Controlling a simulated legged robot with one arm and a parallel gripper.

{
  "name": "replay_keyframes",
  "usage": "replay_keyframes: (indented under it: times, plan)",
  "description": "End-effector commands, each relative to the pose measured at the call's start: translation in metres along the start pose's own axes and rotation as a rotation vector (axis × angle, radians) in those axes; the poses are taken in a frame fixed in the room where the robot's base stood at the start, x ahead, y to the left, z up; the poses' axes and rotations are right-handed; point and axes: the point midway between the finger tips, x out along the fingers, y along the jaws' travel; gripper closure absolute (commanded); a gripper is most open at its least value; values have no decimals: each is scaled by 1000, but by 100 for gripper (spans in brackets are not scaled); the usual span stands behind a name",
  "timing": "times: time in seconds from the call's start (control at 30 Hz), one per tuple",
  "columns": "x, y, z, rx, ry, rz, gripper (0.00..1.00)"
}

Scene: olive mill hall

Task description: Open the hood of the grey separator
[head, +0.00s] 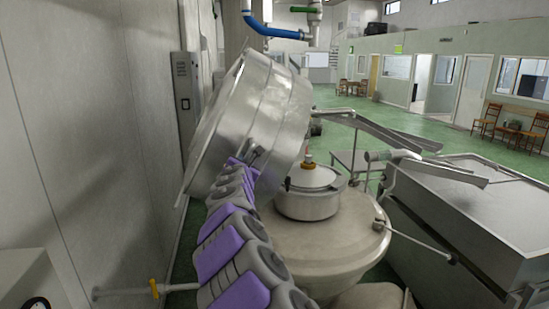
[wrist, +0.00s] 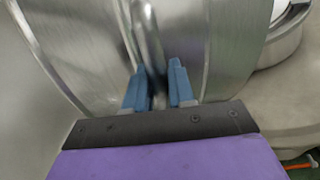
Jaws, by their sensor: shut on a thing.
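The grey separator (head: 335,235) stands ahead of me, with a rounded beige body and a small steel drum (head: 308,203) on top. Its hood (head: 262,110), a large shiny metal cylinder, is tilted up and to the left, well off the body. My gripper (head: 250,155) is at the hood's lower side in the head view. In the wrist view, the blue fingers of my gripper (wrist: 160,88) are shut on the hood's curved metal handle (wrist: 149,40). The far side of the hood and its hinge are hidden.
A pale wall (head: 90,130) with a grey electrical box (head: 186,90) runs close along the left. A large steel tank (head: 480,215) stands at the right, with a metal chute (head: 375,130) behind. The green floor (head: 420,120) beyond is mostly open.

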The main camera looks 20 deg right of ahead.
Motion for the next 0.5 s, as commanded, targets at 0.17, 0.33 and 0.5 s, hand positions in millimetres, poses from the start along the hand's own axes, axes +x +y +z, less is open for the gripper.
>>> replay_keyframes:
  times: [0.17, 0.33, 0.5]
  plan:
    - [-8, 44, -19, -113, -17, -1, 100]
    - [-14, 70, -37, -194, -34, -2, 100]
    - [-17, 86, -52, -252, -45, -3, 100]
